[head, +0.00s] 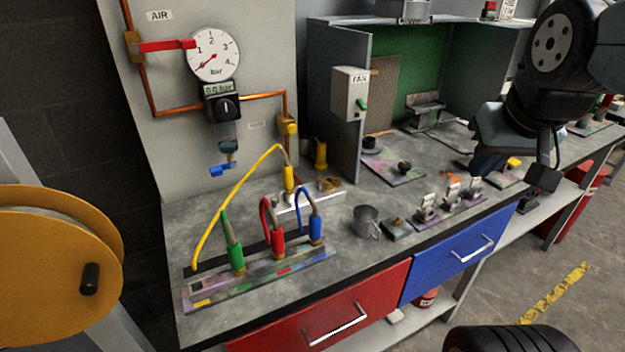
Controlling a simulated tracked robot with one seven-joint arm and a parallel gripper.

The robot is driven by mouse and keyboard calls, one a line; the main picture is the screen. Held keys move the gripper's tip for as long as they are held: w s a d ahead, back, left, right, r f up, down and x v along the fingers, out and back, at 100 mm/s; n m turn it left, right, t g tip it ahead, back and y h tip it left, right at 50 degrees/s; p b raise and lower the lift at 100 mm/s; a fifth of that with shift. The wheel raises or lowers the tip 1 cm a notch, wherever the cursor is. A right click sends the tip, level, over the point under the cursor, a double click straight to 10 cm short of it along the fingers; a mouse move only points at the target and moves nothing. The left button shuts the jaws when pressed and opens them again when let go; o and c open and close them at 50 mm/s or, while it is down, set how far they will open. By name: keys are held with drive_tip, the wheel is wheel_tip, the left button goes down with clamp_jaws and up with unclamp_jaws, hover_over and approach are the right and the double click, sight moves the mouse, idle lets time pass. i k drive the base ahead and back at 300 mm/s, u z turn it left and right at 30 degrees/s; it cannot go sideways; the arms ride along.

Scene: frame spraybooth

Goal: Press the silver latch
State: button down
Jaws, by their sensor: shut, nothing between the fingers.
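A row of small silver latch-like fittings with upright pale tags stands on a paint-stained strip (462,207) near the front of the bench. The nearest silver latch (427,208) is at the left end of the row. Others stand to its right, at the middle (452,194) and right end (474,187). I cannot tell which one the task names. My gripper (488,163) hangs at the right, dark and pointing downward, above the bench and apart from the fittings. It looks shut and empty; its fingertips are hard to make out.
A metal mug (366,221) and a small block with a brass knob (397,229) stand left of the fittings. Colored hoses (277,240) rise farther left. A fan switch box (350,95) and booth wall (372,60) stand behind. Blue (460,252) and red drawers (325,315) have protruding handles.

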sight(275, 199)
drive_tip(key=k, duration=0.5)
drive_tip(key=u, duration=0.75)
drive_tip(key=i, duration=0.35)
drive_tip(key=u, duration=0.25)
